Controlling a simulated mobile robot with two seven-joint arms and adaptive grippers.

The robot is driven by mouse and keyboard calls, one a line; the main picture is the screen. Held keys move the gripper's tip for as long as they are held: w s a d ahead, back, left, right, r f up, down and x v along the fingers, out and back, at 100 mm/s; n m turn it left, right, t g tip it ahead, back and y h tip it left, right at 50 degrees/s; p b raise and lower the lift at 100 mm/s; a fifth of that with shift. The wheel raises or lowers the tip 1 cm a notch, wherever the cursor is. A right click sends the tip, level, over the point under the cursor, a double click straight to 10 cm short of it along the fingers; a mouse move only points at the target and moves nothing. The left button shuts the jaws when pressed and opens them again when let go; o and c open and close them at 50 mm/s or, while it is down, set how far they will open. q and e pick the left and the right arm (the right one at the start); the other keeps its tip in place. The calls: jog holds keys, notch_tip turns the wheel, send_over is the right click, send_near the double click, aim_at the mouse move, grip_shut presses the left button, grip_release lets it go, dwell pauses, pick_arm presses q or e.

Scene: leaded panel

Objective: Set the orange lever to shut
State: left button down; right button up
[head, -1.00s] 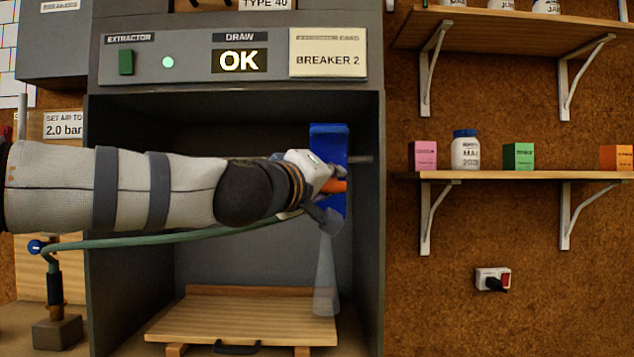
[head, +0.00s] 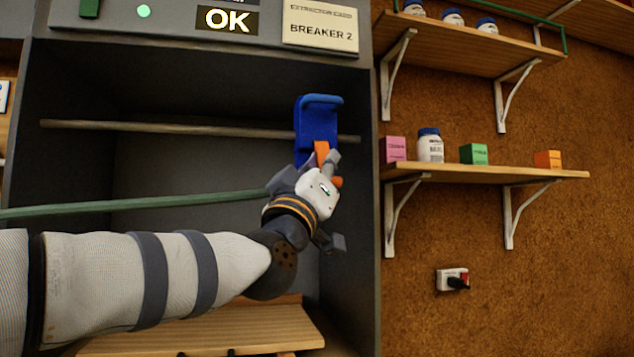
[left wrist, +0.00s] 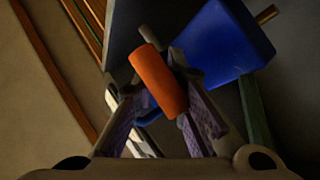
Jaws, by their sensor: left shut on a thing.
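The blue body (head: 316,118) hangs at the rail in the grey cabinet, with an orange part (head: 321,152) upright at its lower front. The orange lever (left wrist: 158,80) shows in the left wrist view as a tilted cylinder between the fingers. My left gripper (head: 318,168) is shut on the orange lever, just below the blue body. The blue body (left wrist: 225,45) is right behind the lever in the wrist view. My gripper hides part of the lever and its pivot. I see no shut or open marking. My right gripper is not in view.
A wooden board (head: 210,332) lies at the cabinet floor. The cabinet's right wall (head: 366,250) stands close to the gripper. Shelves (head: 470,172) hold small boxes and a jar.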

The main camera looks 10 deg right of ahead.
pick_arm(q)
jog(key=shift+w+m+h+b, duration=0.15)
jog(key=shift+m+h+b, duration=0.15)
jog(key=shift+m+h, duration=0.4)
jog(key=shift+a, duration=0.1)
jog(key=c, duration=1.6)
grip_release()
jog(key=shift+m, duration=0.3)
jog(key=shift+f, duration=0.1)
jog(key=shift+f, duration=0.2)
jog(key=v, duration=1.1)
jog(key=shift+f, duration=0.2)
jog(key=shift+a+f, duration=0.1)
jog(key=shift+a, duration=0.05)
